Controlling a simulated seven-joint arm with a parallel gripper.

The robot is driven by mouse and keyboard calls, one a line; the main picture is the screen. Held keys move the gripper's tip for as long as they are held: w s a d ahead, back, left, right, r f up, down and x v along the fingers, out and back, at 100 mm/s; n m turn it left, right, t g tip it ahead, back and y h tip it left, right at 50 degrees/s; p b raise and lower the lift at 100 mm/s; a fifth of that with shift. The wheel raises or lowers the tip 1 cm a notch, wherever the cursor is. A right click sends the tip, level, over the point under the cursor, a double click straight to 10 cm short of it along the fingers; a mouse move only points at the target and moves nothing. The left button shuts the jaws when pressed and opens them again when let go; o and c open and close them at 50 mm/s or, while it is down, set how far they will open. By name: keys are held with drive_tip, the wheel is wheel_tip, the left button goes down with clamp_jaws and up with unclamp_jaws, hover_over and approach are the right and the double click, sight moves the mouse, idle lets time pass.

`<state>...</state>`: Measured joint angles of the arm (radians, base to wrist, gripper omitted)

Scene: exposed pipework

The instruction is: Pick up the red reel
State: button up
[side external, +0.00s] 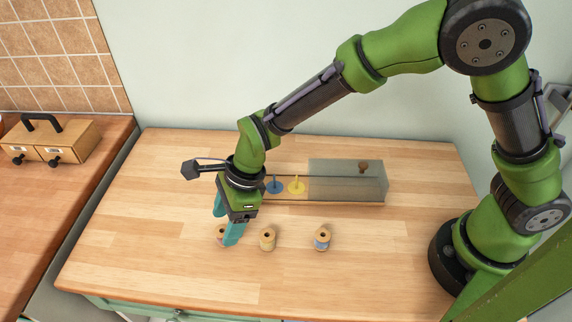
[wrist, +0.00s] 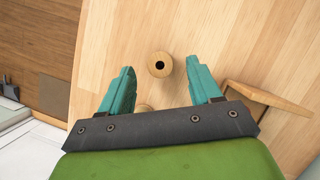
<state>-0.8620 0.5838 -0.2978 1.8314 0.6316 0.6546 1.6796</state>
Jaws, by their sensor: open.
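Three wooden reels stand upright in a row on the table. The left reel (side external: 221,231) is partly hidden behind a finger of my gripper, and its thread colour is hard to tell; no reel shows clear red. The middle reel (side external: 267,239) looks yellowish and the right reel (side external: 322,239) has blue thread. My gripper (side external: 227,225) points down with teal fingers apart, close by the left reel. In the wrist view, a round reel top with a dark hole (wrist: 159,65) shows between the open fingertips, not gripped. Another reel (wrist: 143,108) is mostly hidden behind the gripper body.
Behind the reels is a wooden tray (side external: 347,204) with a blue peg (side external: 275,186), a yellow peg (side external: 297,186) and a greyish clear cover (side external: 347,175). A wooden box with a black handle (side external: 48,143) sits on the left counter. The table front is clear.

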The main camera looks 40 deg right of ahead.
sight(222, 231)
drive_tip(key=shift+x, duration=1.85)
drive_tip(key=c, duration=1.1)
wheel_tip(222, 231, up, 9)
drive_tip(key=w+d+r, duration=0.3)
drive_tip(key=w+d, duration=0.4)
drive_tip(key=d, duration=0.5)
drive_tip(key=shift+d+r, duration=0.3)
drive_tip(key=shift+r, duration=0.1)
drive_tip(key=shift+w, duration=0.1)
